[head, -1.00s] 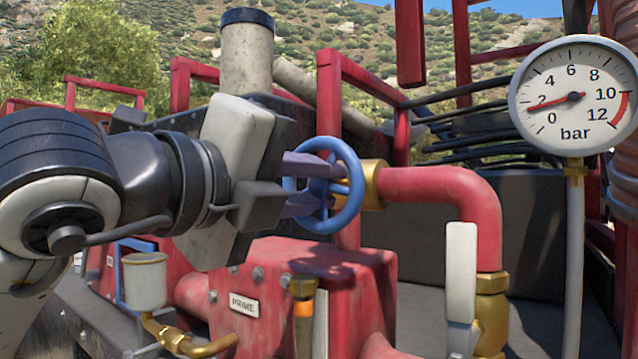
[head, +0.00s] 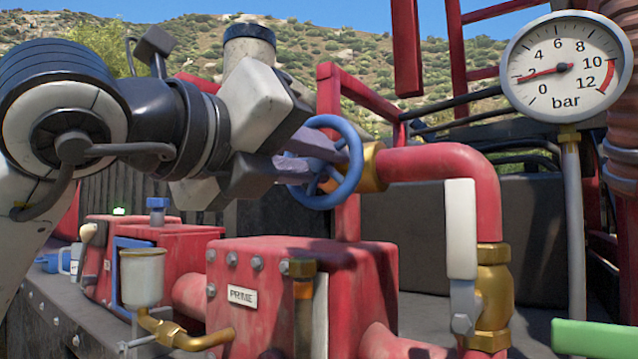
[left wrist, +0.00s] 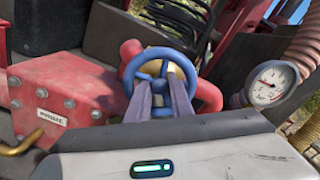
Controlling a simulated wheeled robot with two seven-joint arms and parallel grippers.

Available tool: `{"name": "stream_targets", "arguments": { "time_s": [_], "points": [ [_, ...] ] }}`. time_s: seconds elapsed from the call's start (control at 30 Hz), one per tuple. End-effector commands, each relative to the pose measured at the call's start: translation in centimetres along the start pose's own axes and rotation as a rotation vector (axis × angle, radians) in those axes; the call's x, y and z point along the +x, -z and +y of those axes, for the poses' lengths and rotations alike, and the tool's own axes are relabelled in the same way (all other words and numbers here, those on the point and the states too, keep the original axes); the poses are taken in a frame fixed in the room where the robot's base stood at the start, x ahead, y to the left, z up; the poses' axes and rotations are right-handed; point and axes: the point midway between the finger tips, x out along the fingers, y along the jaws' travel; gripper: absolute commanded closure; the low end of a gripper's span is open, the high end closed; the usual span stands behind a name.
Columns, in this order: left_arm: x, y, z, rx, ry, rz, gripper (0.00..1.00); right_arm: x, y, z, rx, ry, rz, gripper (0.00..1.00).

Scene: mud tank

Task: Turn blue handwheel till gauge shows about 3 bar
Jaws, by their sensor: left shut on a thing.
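The blue handwheel (head: 354,178) sits at the brass fitting of a red pipe in the head view. My left gripper (head: 335,160) is shut on it, its two purple-grey fingers reaching in among the rim and spokes. The handwheel (left wrist: 128,68) also shows in the left wrist view, with both fingers inside its ring; the exact contact is partly hidden. The round white gauge (head: 563,68) marked bar is at the upper right of the head view. Its red needle points just below the 2. The gauge (left wrist: 272,83) is small in the wrist view. My right gripper is not in view.
A red block labelled PRIME (head: 310,255) stands below the wheel. A white lever handle (head: 461,228) hangs beside the red pipe (head: 440,165). A grey cup (head: 142,278) on brass piping is at lower left. A green bar (head: 595,338) shows at lower right.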

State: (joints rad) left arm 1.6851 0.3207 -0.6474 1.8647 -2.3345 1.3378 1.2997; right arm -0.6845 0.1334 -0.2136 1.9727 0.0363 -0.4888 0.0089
Motion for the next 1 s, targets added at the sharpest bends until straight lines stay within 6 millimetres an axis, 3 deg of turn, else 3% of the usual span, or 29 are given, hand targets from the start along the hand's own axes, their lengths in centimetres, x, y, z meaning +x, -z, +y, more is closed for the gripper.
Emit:
{"name": "stream_targets", "arguments": {
  "time_s": [0.43,1.0],
  "points": [
    [0.01,0.04,0.05,0.247,0.000,-0.001,1.00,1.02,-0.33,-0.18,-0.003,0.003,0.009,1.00],
    [0.00,-0.07,-0.02,0.287,0.000,-0.001,1.00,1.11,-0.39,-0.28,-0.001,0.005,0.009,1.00]
  ]
}}
